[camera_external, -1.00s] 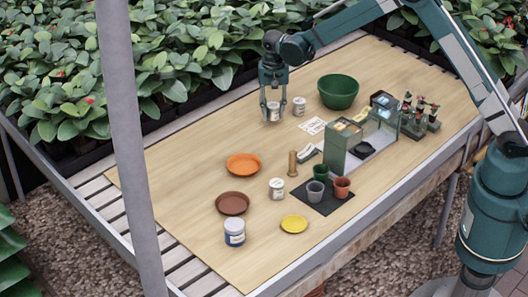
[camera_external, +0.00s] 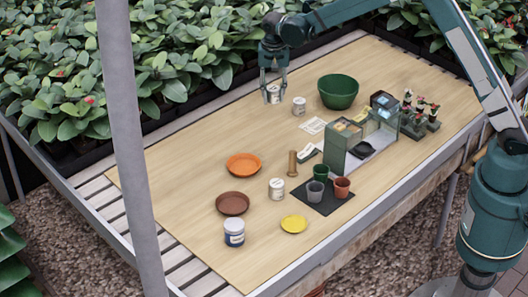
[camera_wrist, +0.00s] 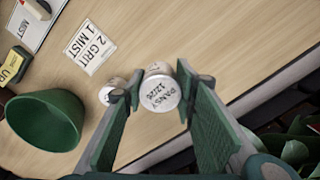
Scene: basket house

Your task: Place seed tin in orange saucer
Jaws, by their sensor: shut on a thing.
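My gripper (camera_external: 273,100) is shut on a seed tin (camera_external: 274,93), a small pale tin held above the far side of the table. In the wrist view the tin (camera_wrist: 160,92) sits between the fingertips (camera_wrist: 160,88), and its lid reads "PANSY 12/26". The orange saucer (camera_external: 243,164) lies on the table, nearer the camera and left of my gripper, and looks empty. A second similar tin (camera_external: 299,106) stands on the table just right of the held one; it also shows in the wrist view (camera_wrist: 107,94), partly behind a finger.
A green bowl (camera_external: 338,90) and a green box unit (camera_external: 350,140) stand to the right. A brown saucer (camera_external: 232,203), a yellow saucer (camera_external: 294,225), a white tin (camera_external: 277,189), a blue-labelled jar (camera_external: 234,232) and a wooden peg (camera_external: 292,163) surround the orange saucer's near side.

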